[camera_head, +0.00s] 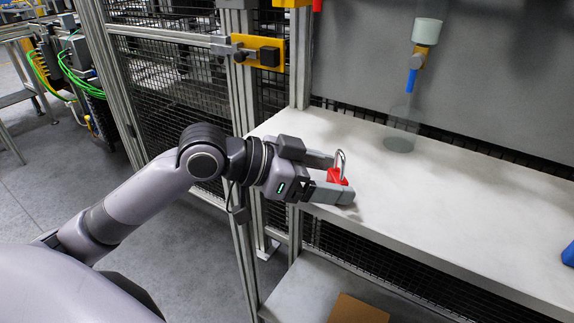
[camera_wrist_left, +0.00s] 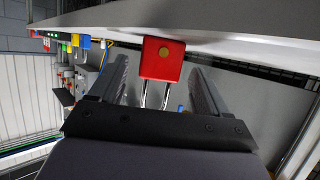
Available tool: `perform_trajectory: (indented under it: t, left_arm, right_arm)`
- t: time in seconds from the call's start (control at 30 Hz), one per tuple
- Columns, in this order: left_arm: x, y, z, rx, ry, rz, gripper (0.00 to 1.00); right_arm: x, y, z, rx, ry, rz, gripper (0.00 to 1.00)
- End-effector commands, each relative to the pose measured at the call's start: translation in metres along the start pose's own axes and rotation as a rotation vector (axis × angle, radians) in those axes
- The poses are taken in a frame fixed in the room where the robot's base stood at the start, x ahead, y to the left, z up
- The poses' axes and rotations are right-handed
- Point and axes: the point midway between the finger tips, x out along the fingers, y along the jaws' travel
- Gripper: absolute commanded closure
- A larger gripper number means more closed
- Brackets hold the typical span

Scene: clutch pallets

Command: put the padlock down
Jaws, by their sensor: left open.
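The padlock (camera_head: 336,177) has a red body and a silver shackle, which points up. It is at the left end of the white shelf (camera_head: 440,205), apparently resting on it. My left gripper (camera_head: 343,178) is open, with one finger on each side of the padlock. The wrist view shows the red body (camera_wrist_left: 162,58) between the two spread fingers, with a gap on either side, and the shackle towards the palm. The near finger hides the padlock's lower part in the head view. My right gripper is not in view.
A clear tube (camera_head: 402,120) with a blue and white top stands at the back of the shelf. A blue object (camera_head: 568,254) is at the right edge. A metal post and a yellow latch (camera_head: 262,53) stand close behind my left arm. The shelf's middle is clear.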

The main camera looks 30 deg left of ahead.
Motion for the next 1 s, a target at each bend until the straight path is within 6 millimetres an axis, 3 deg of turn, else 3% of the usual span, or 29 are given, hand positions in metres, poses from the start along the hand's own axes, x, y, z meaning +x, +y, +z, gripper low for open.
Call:
perform_trajectory:
  t: [0.2,0.5,1.0]
  left_arm:
    - [-0.036,0.000,0.001,0.003,-0.004,-0.002,0.23]
    - [-0.074,0.001,0.002,0.001,-0.005,0.000,0.23]
    - [-0.100,0.001,0.000,0.003,0.000,0.001,0.23]
  right_arm:
    - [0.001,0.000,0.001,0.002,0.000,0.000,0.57]
    - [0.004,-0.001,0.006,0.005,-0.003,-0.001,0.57]
    - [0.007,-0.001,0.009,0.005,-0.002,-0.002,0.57]
